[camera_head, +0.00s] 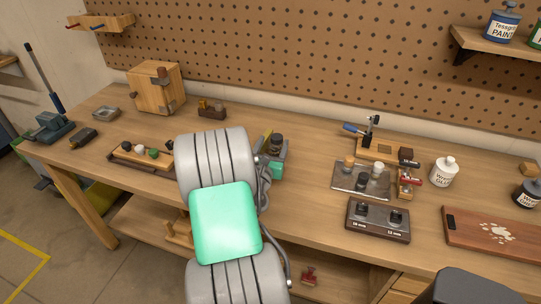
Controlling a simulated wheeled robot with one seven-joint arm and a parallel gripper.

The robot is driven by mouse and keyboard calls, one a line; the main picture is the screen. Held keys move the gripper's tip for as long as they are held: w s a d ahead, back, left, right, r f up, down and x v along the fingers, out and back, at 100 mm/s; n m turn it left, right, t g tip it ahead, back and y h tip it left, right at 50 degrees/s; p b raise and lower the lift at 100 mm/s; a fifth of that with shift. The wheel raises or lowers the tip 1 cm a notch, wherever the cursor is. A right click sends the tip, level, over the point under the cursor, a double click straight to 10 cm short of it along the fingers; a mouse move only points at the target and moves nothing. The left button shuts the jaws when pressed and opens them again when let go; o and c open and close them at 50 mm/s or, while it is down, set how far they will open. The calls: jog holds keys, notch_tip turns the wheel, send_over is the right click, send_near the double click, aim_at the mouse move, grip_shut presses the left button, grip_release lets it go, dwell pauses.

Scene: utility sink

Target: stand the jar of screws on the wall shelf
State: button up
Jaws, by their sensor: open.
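A small dark-lidded container (276,143), which may be the jar of screws, stands on the bench just right of my grey arm. Its contents are too small to make out. My gripper (274,164) shows only in part, as a grey and green piece beside and in front of that container; my arm hides the rest. It looks open, and I cannot tell whether its fingers are around the container.
A wooden box (155,90) stands at left. A small rack (101,22) hangs upper left.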

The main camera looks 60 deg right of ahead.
jog(key=shift+w+d+f, duration=0.15)
jog(key=shift+f, duration=0.2)
jog(key=p+x, duration=0.2)
jog(key=x, duration=0.5)
jog(key=shift+d+r, duration=0.1)
jog(key=shift+d, duration=0.25)
grip_shut()
